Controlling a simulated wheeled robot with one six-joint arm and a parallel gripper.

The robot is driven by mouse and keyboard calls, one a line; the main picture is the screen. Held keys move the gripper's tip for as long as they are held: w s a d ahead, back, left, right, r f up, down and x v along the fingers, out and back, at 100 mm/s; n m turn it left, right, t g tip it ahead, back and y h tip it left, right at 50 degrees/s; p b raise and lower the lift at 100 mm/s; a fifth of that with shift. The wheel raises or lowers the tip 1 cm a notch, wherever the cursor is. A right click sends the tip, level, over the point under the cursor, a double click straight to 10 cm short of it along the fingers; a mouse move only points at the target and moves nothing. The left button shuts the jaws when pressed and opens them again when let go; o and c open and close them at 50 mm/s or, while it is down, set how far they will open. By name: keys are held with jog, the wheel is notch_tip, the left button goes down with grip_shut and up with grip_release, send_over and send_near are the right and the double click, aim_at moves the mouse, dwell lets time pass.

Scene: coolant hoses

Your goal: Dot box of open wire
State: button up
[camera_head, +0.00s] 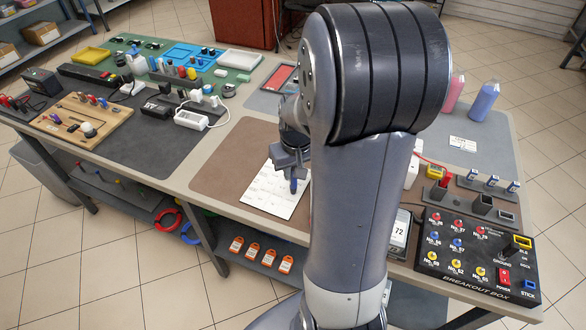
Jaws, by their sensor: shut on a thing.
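My gripper (291,170) is in the middle of the view, over a white sheet (262,201) with rows of printed boxes on the brown mat. It is shut on a small blue pen-like thing (293,186) that points down at the sheet. I cannot tell whether its tip touches the paper. My arm hides the sheet's right side. The black breakout box (455,271) stands at the right, with red, blue and yellow numbered sockets and a red power switch. A meter (399,229) reading 72 stands left of it, partly behind my arm.
Black holders (482,205) stand behind the breakout box. Pink and blue bottles (483,101) are at the back right. A wooden rack (82,124), a white device (191,120) and several tools fill the left. The brown mat (225,160) left of the sheet is clear.

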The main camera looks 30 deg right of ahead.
jog(key=shift+f+b, duration=0.35)
jog(key=shift+f, duration=0.15)
dwell(1.1)
notch_tip(320, 180, up, 7)
jog(key=p, duration=0.5)
jog(key=shift+p, duration=0.4)
dwell(0.6)
